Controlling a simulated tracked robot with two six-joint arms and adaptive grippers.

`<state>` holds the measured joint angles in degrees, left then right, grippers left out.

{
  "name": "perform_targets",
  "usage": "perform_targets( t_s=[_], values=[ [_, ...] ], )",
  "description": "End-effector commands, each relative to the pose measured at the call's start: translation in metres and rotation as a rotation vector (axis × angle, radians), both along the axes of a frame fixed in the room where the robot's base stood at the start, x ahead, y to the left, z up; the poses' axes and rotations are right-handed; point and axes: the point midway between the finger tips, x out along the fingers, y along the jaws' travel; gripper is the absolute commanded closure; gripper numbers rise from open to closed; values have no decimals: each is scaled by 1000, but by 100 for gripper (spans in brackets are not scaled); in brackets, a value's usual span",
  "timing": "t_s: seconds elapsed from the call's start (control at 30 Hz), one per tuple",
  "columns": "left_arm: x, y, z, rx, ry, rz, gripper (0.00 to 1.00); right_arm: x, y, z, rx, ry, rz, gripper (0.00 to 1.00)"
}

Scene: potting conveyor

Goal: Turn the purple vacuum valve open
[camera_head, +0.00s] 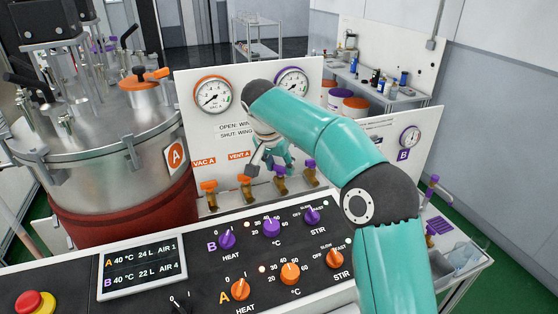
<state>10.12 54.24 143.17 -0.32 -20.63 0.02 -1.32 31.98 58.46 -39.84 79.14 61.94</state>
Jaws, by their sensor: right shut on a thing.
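A white panel (330,75) carries a row of small brass valves below its gauges. Two valves on the left have orange handles, VAC A (208,187) and VENT A (245,182). To their right are two purple-handled valves, the nearer-to-centre one (279,171) and the far right one (309,164); their labels are hidden behind my arm. My right gripper (271,168) reaches down in front of the panel and is shut on the handle of the nearer-to-centre purple valve. My wrist partly covers the grip, so the handle's exact angle is unclear. My left gripper is out of view.
A control console (200,255) with purple and orange knobs stands in front of the panel. A red stop button (35,303) is at lower left. A steel tank (100,140) marked A stands left. Gauges A (213,95) and B (293,82) are above the valves.

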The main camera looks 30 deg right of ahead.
Motion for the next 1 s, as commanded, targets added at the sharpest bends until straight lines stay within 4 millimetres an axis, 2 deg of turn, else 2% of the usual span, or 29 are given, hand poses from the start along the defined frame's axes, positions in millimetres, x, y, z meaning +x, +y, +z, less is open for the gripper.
perform_targets(
  t_s=[0.2,0.6,1.0],
  values=[
    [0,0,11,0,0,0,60,3,2,2,1,-6,-203,92],
    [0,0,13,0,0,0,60,5,2,1,2,-8,-522,92],
    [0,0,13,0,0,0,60,4,1,1,3,-9,-645,92]
  ],
)
